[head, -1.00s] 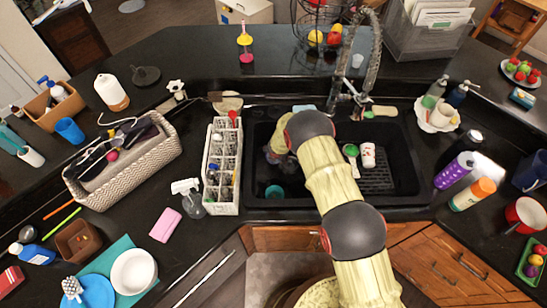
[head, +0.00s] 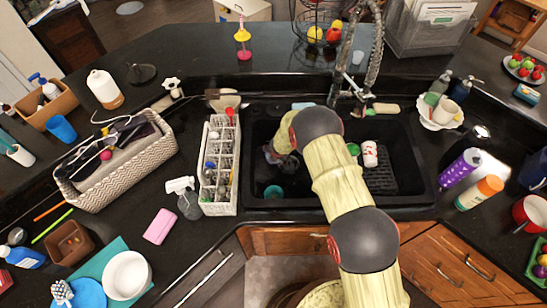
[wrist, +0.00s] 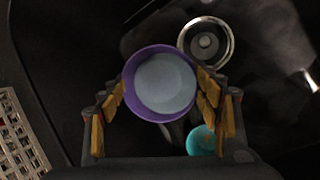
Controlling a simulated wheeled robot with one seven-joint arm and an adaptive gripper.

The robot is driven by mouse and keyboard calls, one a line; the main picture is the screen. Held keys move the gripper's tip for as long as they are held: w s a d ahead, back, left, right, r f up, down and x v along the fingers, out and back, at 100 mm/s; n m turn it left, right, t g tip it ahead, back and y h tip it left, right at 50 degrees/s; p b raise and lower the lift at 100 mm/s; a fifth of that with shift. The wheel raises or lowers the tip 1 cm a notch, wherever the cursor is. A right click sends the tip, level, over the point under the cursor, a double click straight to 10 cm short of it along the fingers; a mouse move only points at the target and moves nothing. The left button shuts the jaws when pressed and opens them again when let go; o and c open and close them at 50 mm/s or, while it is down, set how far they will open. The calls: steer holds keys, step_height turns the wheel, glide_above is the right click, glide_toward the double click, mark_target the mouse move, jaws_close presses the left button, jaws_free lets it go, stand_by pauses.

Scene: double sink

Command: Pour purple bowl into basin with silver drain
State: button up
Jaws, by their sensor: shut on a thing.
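The purple bowl (wrist: 129,85) is between my gripper's fingers (wrist: 162,84) in the wrist view, with the fingers on both sides of its rim. It is seen from above with a pale grey-blue round surface inside; I cannot tell whether this is contents or the bowl's inner bottom. A silver drain (wrist: 206,43) shows in the dark basin just beyond the bowl, up and to the right. In the head view my arm reaches into the left part of the black sink (head: 300,202), and the arm mostly hides my gripper and the bowl.
A teal cup (head: 273,191) stands in the left basin; it also shows near the bowl in the wrist view (wrist: 201,140). A white cup (head: 369,153) is in the right basin. A white rack (head: 219,208) borders the sink's left. The faucet (head: 345,60) stands behind.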

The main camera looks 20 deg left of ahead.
steer(key=shift+d+r+y+b, duration=0.15)
steer(key=shift+d+y+b, duration=0.4)
steer(key=shift+b, duration=3.55)
steer(key=b, duration=0.3)
steer(key=d+y+b, duration=0.1)
steer(key=b, duration=0.2)
steer(key=shift+s+r+t, duration=0.15)
steer(key=shift+t, duration=0.15)
steer(key=shift+d+r+b, duration=0.1)
steer(key=shift+r+b, duration=0.05)
steer(key=shift+b, duration=0.45)
steer(key=shift+s+d+m+y+b, duration=0.1)
steer(key=shift+d+m+y+b, duration=0.3)
steer(key=shift+b, duration=1.4)
steer(key=shift+d+r+y+b, duration=0.1)
steer(key=shift+d+y+b, duration=0.25)
steer(key=shift+b, duration=0.75)
steer(key=shift+s+d+r+b, duration=0.15)
steer(key=shift+r+b, duration=0.1)
steer(key=shift+b, duration=0.25)
steer(key=shift+d+f+t+y+b, duration=0.1)
steer(key=shift+d+t+y+b, duration=0.3)
steer(key=shift+b, duration=0.9)
steer(key=shift+r+y+b, duration=0.35)
steer(key=shift+y+b, duration=0.15)
steer(key=shift+b, duration=0.8)
steer(key=shift+d+f+b, duration=0.1)
steer(key=shift+d+b, duration=0.05)
steer(key=shift+b, duration=0.55)
